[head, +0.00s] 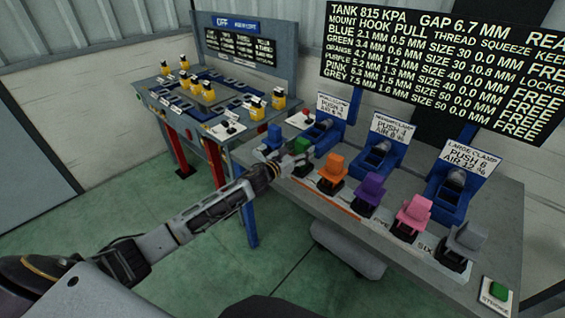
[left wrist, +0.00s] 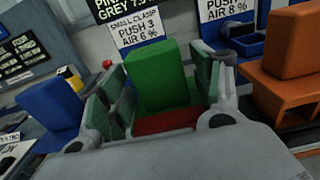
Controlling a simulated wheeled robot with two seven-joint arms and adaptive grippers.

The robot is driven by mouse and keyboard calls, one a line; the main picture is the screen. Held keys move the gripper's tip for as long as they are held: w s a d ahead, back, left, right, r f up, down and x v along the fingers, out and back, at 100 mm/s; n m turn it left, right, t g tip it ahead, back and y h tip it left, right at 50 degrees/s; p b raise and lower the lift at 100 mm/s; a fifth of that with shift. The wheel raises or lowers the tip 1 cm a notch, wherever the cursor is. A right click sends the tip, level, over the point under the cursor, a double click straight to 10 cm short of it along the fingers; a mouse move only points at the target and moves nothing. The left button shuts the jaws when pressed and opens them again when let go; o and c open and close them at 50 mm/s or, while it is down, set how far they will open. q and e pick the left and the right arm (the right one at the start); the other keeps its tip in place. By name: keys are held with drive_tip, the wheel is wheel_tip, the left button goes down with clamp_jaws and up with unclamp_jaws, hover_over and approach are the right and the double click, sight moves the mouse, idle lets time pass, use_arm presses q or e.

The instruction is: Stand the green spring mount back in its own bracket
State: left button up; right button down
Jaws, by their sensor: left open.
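The green spring mount (head: 302,145) stands between the blue and orange mounts in the front row on the grey bench. In the left wrist view the green mount (left wrist: 160,78) is a green block with a dark red part under it. My left gripper (head: 279,165) is beside the green mount, at its left in the head view. In the left wrist view its fingers (left wrist: 165,95) are open, one on each side of the green block. I cannot tell whether they touch it. The bracket under the mount is mostly hidden by my gripper. My right gripper is not in view.
The blue mount (head: 273,136) and orange mount (head: 332,170) stand close on either side. Purple (head: 369,188), pink (head: 413,212) and grey (head: 466,240) mounts continue the row. Blue clamps (head: 376,158) with signs stand behind. A green button (head: 497,291) is at the bench's right end.

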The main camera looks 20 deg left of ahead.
use_arm(q)
drive_tip(key=shift+v, duration=1.85)
drive_tip(key=b, duration=0.1)
approach(299, 150)
drive_tip(key=shift+s+r, duration=0.2)
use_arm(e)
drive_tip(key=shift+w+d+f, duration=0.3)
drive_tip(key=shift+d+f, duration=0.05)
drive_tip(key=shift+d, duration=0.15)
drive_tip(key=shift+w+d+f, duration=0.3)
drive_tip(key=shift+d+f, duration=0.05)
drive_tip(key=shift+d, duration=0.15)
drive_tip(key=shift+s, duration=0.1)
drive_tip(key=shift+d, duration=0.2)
